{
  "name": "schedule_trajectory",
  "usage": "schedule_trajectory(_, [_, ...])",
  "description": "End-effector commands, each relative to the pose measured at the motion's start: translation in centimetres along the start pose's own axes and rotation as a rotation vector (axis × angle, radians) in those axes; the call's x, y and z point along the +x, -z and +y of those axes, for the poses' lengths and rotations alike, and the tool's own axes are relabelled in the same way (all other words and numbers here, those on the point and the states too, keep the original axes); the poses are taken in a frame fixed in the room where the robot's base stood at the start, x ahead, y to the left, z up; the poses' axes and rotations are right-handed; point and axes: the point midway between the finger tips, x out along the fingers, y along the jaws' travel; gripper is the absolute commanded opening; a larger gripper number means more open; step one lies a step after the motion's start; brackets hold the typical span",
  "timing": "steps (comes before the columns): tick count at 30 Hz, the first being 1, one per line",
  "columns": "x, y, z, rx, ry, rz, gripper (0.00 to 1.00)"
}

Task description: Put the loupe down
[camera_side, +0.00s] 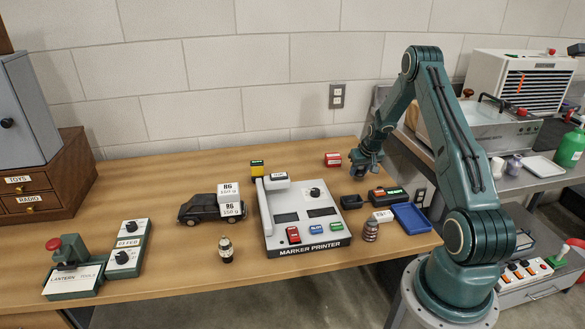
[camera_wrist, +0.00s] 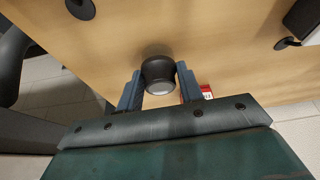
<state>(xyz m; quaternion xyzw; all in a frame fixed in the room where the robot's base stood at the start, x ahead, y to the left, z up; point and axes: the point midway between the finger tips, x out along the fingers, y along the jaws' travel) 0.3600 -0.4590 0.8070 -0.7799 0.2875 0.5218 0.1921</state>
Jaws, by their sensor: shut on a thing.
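The loupe (camera_wrist: 158,73), a small dark round body with a pale lens end, is between the two fingers of my gripper (camera_wrist: 159,80) in the wrist view. The fingers are shut on its sides. In the side view my gripper (camera_side: 366,166) points down, low at the back right of the wooden table (camera_side: 215,170). The loupe is mostly hidden there by the gripper. I cannot tell whether it touches the table top; a soft shadow lies close by it in the wrist view.
A small black tray (camera_side: 351,202), a dark device with a green display (camera_side: 386,194) and a blue tray (camera_side: 411,218) lie in front. The marker printer (camera_side: 304,217) is left of them. The wall is close behind.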

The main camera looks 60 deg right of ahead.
Motion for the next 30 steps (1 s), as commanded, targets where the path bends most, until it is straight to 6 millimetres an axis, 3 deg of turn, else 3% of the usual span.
schedule_trajectory(15, [0.66,-0.22,0.01,0.0,0.0,0.002,0.15])
schedule_trajectory(16, [0.62,-0.2,0.01,0.0,0.0,0.002,0.43])
schedule_trajectory(18, [0.61,-0.2,0.01,0.0,0.0,0.002,0.56])
schedule_trajectory(30, [0.45,-0.15,0.01,0.0,0.0,0.001,0.59])
